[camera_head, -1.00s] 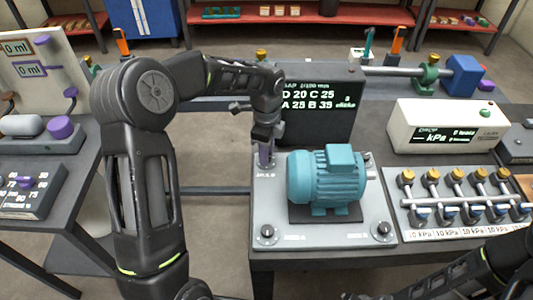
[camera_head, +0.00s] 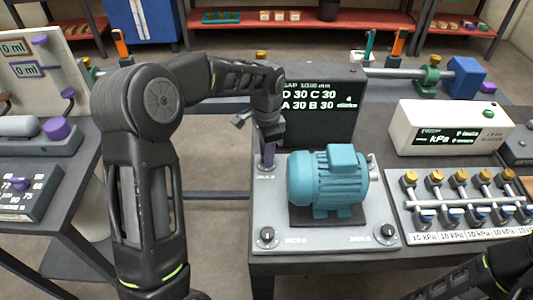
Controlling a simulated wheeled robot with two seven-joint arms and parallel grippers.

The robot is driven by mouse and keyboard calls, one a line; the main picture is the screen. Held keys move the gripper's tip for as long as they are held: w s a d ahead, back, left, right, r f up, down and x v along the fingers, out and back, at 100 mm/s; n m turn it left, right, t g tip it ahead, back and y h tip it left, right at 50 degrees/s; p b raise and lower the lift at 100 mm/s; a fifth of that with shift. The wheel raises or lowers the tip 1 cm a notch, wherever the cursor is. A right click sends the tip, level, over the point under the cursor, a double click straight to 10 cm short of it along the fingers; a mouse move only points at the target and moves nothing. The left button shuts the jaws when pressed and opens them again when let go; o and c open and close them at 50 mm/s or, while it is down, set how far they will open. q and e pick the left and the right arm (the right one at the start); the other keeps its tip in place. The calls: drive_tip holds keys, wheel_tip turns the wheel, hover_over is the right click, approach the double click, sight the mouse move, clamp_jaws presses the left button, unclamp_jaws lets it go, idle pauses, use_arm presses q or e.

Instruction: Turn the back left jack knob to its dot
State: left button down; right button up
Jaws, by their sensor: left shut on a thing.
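The teal motor (camera_head: 328,178) stands on a grey base plate (camera_head: 325,238) with jack knobs near its corners. My left gripper (camera_head: 267,160) points down at the plate's back left corner and is shut on the back left jack knob, which its fingers mostly hide along with its dot. The front left knob (camera_head: 267,235) and front right knob (camera_head: 387,233) are black with light pointer marks. The back right knob (camera_head: 371,160) is partly hidden behind the motor. A black display (camera_head: 318,110) behind the motor appears to read D 30, C 30, A 30, B 30. My right gripper is out of view.
A white kPa meter box (camera_head: 450,127) and a row of brass-topped valves (camera_head: 460,200) stand right of the plate. A blue block with a shaft (camera_head: 464,77) is at the back right. A side table (camera_head: 45,225) stands left across a gap.

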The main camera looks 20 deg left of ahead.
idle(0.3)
use_arm(q)
drive_tip(key=c, duration=1.1)
unclamp_jaws()
wheel_tip(320, 180, up, 8)
drive_tip(key=shift+f+b, duration=0.1)
drive_tip(key=shift+b, duration=0.25)
